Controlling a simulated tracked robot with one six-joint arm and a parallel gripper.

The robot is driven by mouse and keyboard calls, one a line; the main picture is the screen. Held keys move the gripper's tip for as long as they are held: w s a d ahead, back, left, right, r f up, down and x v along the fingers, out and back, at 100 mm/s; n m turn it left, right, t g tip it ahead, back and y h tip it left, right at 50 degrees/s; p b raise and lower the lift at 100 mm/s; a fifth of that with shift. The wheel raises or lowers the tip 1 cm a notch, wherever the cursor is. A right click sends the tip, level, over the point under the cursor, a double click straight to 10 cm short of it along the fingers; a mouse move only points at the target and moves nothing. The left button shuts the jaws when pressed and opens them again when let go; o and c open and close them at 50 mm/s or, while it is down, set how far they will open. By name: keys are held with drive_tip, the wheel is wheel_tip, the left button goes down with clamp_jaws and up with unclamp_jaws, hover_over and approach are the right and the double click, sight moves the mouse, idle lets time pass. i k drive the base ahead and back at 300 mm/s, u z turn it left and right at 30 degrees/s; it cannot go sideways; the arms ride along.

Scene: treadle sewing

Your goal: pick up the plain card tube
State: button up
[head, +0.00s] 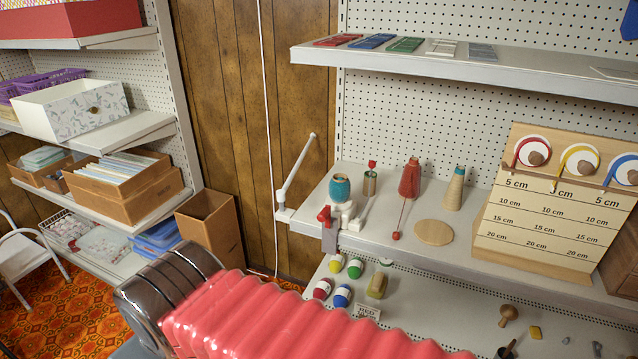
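A short olive-brown cylinder (370,184) stands on the middle shelf, between a teal spool and a red cone. It may be the plain card tube, but it is too small to be sure. A small red piece shows just above its top. The beige cone (455,190) further right is tapered and has a darker tip. My gripper is not in view; only a coral ribbed part of my arm and its chrome end fill the bottom of the picture.
The teal spool (340,188) sits on a white fixture beside a red clamp (326,216). The red cone (409,180), a round wooden disc (434,232) and a measuring board (550,205) share the shelf (470,252). An upper shelf (500,68) overhangs it.

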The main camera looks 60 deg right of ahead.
sight(339, 190)
drive_tip(key=i, duration=1.35)
drive_tip(key=z, duration=2.7)
